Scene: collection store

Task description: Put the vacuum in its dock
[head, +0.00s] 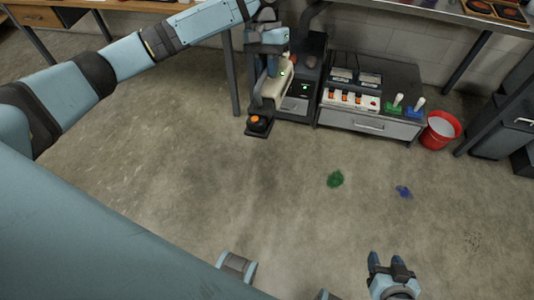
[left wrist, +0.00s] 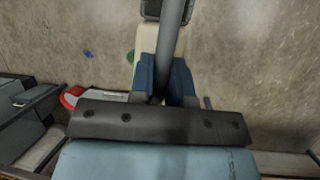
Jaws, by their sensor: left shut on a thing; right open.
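The vacuum (head: 272,88) has a cream body with a small green light and stands upright beside the dark dock (head: 303,84), which shows a green light on its front. At this angle I cannot tell whether it is seated in the dock. My left gripper (head: 268,42) is shut on the vacuum's upper part. In the left wrist view its blue fingers (left wrist: 165,82) close around a dark tube, with the cream body (left wrist: 150,38) beyond. My right gripper (head: 388,262) is open and empty above the floor at the lower right.
Green (head: 335,179) and blue (head: 404,191) patches lie on the otherwise clear floor. Table legs stand behind.

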